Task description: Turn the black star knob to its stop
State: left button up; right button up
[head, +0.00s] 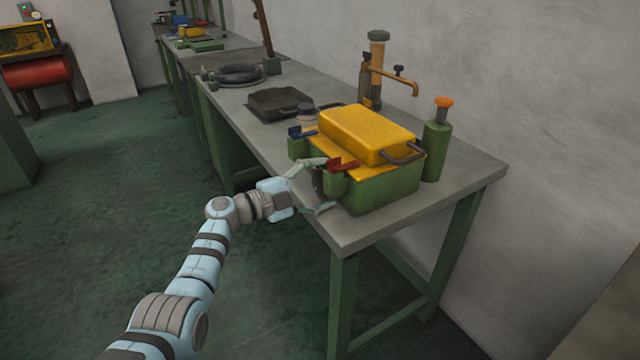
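A green machine box (385,190) with a yellow lid (365,130) stands at the near end of the bench. A dark round part (318,183), which looks like the black star knob, sits on the box's left-facing side. It is small and partly hidden, so its turn angle cannot be told. My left gripper (328,184) is in front of it with fingers spread, one above and one below the dark part. Whether the fingers touch it cannot be told. My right gripper is not in view.
A red lever (342,164) and a blue lever (300,132) stick out close above my gripper. A green bottle (436,150) with an orange top, a tap stand (377,75) and a black tray (279,102) share the bench (440,210).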

pick_arm(q)
jog(key=v, duration=0.8)
